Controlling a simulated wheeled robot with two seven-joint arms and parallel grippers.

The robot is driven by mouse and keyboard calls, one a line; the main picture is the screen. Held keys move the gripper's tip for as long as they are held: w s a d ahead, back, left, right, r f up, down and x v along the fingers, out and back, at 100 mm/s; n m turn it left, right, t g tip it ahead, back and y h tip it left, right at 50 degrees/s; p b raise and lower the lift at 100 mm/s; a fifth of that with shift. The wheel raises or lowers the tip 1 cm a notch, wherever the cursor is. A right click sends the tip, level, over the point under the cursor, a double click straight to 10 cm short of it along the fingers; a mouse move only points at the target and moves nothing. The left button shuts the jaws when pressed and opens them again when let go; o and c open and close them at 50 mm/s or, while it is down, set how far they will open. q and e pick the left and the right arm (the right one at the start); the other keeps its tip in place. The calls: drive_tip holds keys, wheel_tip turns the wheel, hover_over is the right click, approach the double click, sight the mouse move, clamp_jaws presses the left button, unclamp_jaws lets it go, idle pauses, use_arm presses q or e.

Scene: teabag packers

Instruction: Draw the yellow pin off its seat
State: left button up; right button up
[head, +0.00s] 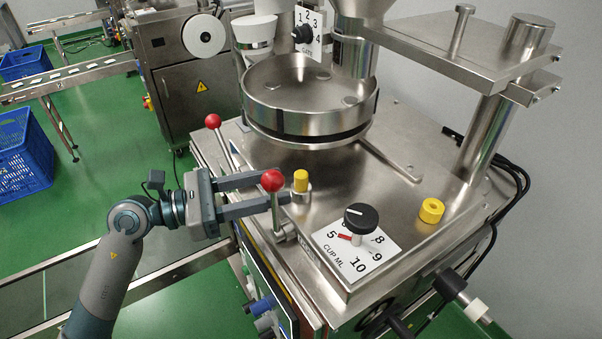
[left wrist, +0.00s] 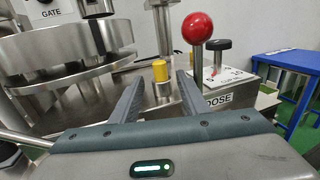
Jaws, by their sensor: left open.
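The yellow pin (head: 300,179) stands upright in a small metal seat (head: 301,195) on the steel machine top. My left gripper (head: 288,186) is open, its two fingers pointing at the pin from the left. In the head view the fingertips end just short of the pin or beside it. In the left wrist view the pin (left wrist: 160,70) shows in the gap between the two fingers (left wrist: 157,90), apart from both. The gripper is empty. My right gripper is not in view.
A red-knobbed lever (head: 272,181) stands right beside my left fingers, partly in front of them. A second red-knobbed lever (head: 213,121) is farther back. A round steel pan (head: 308,95) stands behind.

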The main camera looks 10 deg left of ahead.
sight(295, 181)
use_arm(q)
drive_tip(key=shift+w+d, duration=0.3)
drive_tip(key=shift+d, duration=0.2)
drive_tip(key=shift+w+d+r+p, duration=0.15)
drive_tip(key=shift+d+p, duration=0.2)
drive_tip(key=shift+p, duration=0.2)
drive_tip(key=p+x, duration=0.2)
drive_tip(key=x, duration=0.1)
drive_tip(key=shift+w+d+r, duration=0.1)
drive_tip(key=shift+w+d, duration=0.05)
drive_tip(key=shift+d, duration=0.15)
drive_tip(key=shift+w+d+f+p, duration=0.2)
drive_tip(key=shift+d+p, duration=0.1)
clamp_jaws()
